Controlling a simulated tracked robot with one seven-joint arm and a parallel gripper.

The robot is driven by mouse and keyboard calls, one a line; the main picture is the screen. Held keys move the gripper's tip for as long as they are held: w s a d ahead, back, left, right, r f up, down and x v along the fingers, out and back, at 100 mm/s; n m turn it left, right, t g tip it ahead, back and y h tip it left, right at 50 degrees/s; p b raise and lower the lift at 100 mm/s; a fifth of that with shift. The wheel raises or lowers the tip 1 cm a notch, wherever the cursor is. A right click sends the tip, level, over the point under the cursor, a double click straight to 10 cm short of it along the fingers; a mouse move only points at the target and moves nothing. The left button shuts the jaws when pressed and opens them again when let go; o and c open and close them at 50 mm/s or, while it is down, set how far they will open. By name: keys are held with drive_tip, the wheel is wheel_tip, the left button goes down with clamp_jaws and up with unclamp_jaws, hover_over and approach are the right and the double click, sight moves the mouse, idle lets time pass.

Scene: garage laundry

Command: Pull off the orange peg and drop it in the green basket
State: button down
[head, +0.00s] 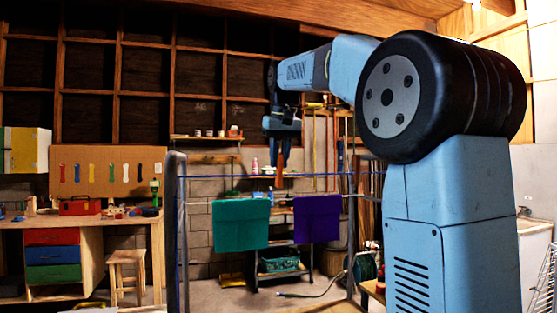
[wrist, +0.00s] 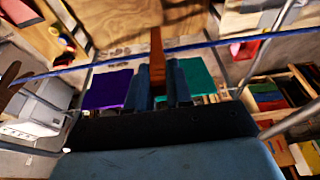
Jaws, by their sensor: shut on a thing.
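The orange peg (head: 280,173) is long and narrow and points down from my gripper (head: 281,158) in the head view. In the wrist view the peg (wrist: 156,48) sticks out between the fingers of my gripper (wrist: 167,68), which are shut on it. In both views the peg crosses the blue line (head: 240,178); I cannot tell whether it still grips the line. The green basket (head: 279,266) stands low on a rack behind the hanging cloths in the head view. I cannot make the basket out surely in the wrist view.
A teal cloth (head: 240,225) and a purple cloth (head: 317,220) hang side by side below the blue line, from a lower rail. A dark post (head: 177,235) stands left of them. A workbench (head: 90,222) and a stool (head: 127,265) are at the left.

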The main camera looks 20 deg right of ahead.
drive_tip(key=shift+r, duration=2.9)
